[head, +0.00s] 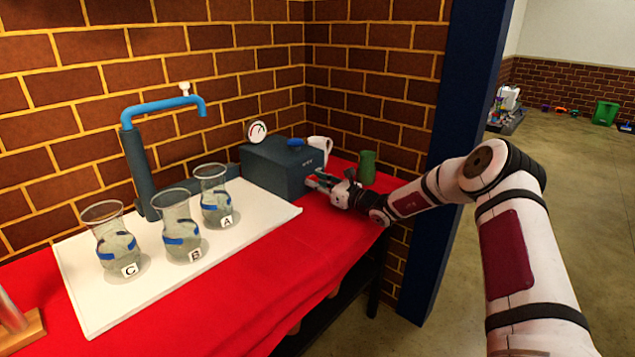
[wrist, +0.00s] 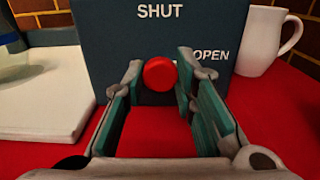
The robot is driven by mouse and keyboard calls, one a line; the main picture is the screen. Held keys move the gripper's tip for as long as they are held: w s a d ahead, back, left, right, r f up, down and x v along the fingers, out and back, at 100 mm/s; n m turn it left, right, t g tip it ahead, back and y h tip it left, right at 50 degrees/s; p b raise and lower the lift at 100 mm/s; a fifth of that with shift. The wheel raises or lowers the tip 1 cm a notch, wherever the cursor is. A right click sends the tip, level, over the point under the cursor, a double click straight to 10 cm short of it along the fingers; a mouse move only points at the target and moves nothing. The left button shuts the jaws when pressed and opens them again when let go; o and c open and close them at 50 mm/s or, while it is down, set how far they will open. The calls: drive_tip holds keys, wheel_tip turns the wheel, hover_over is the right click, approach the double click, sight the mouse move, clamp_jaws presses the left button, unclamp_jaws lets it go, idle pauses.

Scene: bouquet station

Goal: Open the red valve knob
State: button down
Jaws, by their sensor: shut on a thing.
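The red valve knob (wrist: 160,74) is on the front of a dark blue-grey box (wrist: 110,45). The box face reads SHUT above the knob and OPEN to its right. My gripper (wrist: 161,78) is shut on the knob, with one finger on each side. The knob's turn cannot be told from its round face.
A white mug (wrist: 264,38) stands right of the box, with a green jug (head: 367,167) nearby. Glass vases C (head: 117,245), B (head: 182,228) and A (head: 215,200) stand on a white board (head: 95,305), near a blue spout (head: 160,106). A gauge (head: 257,131) tops the box.

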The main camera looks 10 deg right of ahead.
drive_tip(key=shift+f, duration=0.1)
drive_tip(key=c, duration=1.3)
unclamp_jaws()
drive_tip(key=v, duration=1.2)
drive_tip(key=shift+s, duration=0.1)
